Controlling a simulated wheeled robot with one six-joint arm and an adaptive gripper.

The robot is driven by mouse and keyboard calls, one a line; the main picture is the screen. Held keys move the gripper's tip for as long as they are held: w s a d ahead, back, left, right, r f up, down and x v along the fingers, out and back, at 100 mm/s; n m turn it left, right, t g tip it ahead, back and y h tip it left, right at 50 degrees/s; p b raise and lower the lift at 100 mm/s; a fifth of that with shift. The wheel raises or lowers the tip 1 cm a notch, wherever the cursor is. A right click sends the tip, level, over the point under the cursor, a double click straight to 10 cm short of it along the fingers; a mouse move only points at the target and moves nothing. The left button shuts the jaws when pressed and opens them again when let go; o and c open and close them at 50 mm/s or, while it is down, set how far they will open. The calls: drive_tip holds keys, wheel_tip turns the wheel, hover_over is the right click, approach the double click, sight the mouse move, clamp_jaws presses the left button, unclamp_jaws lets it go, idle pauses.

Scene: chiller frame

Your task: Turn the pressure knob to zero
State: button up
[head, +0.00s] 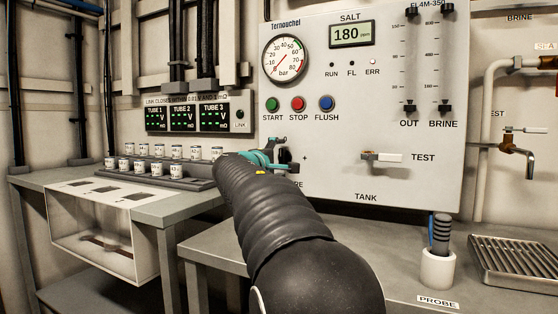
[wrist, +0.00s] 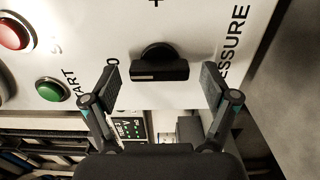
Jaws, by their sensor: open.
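The pressure knob (wrist: 160,64) is a black knob with a bar-shaped grip and a pale line along it, on the white panel. In the wrist view it sits between and beyond my gripper's open fingers (wrist: 162,86), which stand apart on either side of it. I cannot see either finger touching it. A "0" mark and a "+" mark are printed around the knob. In the head view my arm and gripper (head: 284,160) cover most of the knob. The bar gauge (head: 285,58) is above it on the panel.
Green start (head: 272,104), red stop (head: 298,104) and blue flush (head: 323,104) buttons sit above the knob. A test lever (head: 382,157) is to the right. A rack of small jars (head: 160,180) stands on the left bench. A probe holder (head: 438,268) stands on the right bench.

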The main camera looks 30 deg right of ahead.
drive_tip(key=v, duration=1.2)
idle(0.3)
